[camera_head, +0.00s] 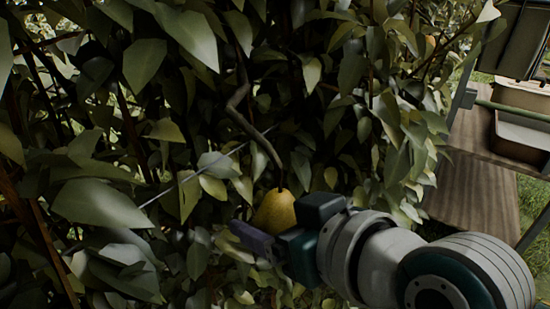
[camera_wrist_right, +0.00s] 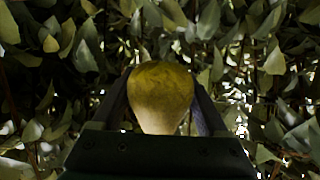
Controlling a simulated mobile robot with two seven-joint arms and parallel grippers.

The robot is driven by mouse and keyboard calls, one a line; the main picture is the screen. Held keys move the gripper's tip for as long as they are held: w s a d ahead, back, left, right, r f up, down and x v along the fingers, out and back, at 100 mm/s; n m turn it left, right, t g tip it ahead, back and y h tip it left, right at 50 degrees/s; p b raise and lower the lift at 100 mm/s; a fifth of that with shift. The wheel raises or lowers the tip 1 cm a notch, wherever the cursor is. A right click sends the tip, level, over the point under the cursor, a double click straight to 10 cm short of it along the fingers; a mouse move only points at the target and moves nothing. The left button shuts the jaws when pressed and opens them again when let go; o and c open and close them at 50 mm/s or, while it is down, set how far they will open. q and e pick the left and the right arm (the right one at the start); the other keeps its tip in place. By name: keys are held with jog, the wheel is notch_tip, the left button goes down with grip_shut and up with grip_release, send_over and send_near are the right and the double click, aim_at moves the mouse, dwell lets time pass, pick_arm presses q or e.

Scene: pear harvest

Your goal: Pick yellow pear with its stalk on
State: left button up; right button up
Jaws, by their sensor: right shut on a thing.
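A yellow pear (camera_head: 275,211) hangs upright below a brown branch in the head view, its short dark stalk (camera_head: 280,184) at the branch's lower end. My right gripper (camera_head: 262,226) comes in from the right and is shut on the pear, with a finger in front of its lower part. In the right wrist view the pear (camera_wrist_right: 160,97) fills the space between the two fingers of the right gripper (camera_wrist_right: 162,100). The stalk is hidden in the wrist view. My left gripper is not in view.
Dense leaves (camera_head: 190,120) surround the pear on all sides. The branch (camera_head: 240,105) runs down to it, and a thin wire (camera_head: 195,178) crosses to its left. A wooden shelf (camera_head: 475,200) and a tray (camera_head: 522,135) stand at the right beside grass.

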jog(key=shift+s, duration=0.1)
dwell(0.3)
jog(key=shift+s+r+g+p, duration=0.1)
jog(key=shift+g+p, duration=0.2)
jog(key=shift+p, duration=0.35)
jog(key=shift+s+g+p, duration=0.35)
jog(key=shift+g+p, duration=0.05)
jog(key=shift+p, duration=0.55)
jog(key=shift+s+m, duration=0.1)
jog(key=shift+m, duration=0.2)
